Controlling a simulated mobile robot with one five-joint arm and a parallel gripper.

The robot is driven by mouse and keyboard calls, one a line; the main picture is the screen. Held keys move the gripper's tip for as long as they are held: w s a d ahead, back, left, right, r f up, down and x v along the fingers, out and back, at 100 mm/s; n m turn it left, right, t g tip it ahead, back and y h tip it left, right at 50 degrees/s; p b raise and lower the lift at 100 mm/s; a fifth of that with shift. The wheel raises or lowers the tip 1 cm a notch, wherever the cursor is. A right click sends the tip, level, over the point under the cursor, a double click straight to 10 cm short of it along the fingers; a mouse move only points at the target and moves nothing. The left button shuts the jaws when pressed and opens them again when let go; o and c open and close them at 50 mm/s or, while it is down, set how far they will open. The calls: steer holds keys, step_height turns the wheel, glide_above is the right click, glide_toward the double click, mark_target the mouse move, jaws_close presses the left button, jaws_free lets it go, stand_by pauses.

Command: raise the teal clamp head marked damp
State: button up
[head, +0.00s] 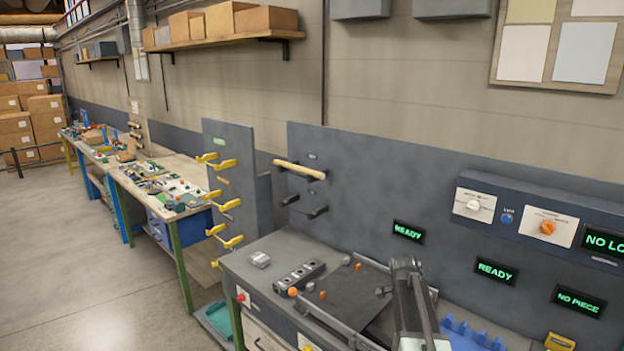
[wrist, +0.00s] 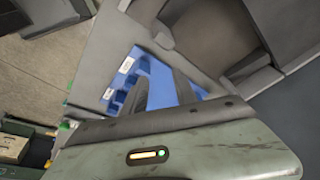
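I cannot make out a teal clamp head or a "damp" mark in either view. My gripper (wrist: 160,84) shows in the wrist view as two dark fingers, apart, with no held thing visible between them. Behind them is a blue slotted holder (wrist: 154,80) with small white labels. In the head view, part of my arm stands over the front of the grey workbench (head: 258,286), and my fingers cannot be made out there. The blue holder (head: 468,334) is just right of my arm.
A light wooden bar (head: 300,170) rests on pegs of the grey back panel. Green displays read "READY" (head: 408,232), "READY" (head: 496,272) and "NO PIECE" (head: 578,301). A grey block with holes (head: 299,277) lies on the bench. Open floor (head: 80,275) lies left.

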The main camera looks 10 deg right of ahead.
steer(key=s+a+f+n+y+b, duration=0.1)
steer(key=s+a+n, duration=0.3)
steer(key=a+n, duration=0.2)
steer(key=s+a+f+n+y+b, duration=0.1)
steer(key=s+a+n, duration=0.3)
steer(key=a, duration=0.7)
steer(key=s+a+f+n+y+b, duration=0.1)
steer(key=s+a+f+n, duration=0.2)
steer(key=a+n, duration=0.5)
steer(key=shift+s+a, duration=0.45)
steer(key=shift+s, duration=0.3)
steer(key=shift+d, duration=0.1)
jaws_close()
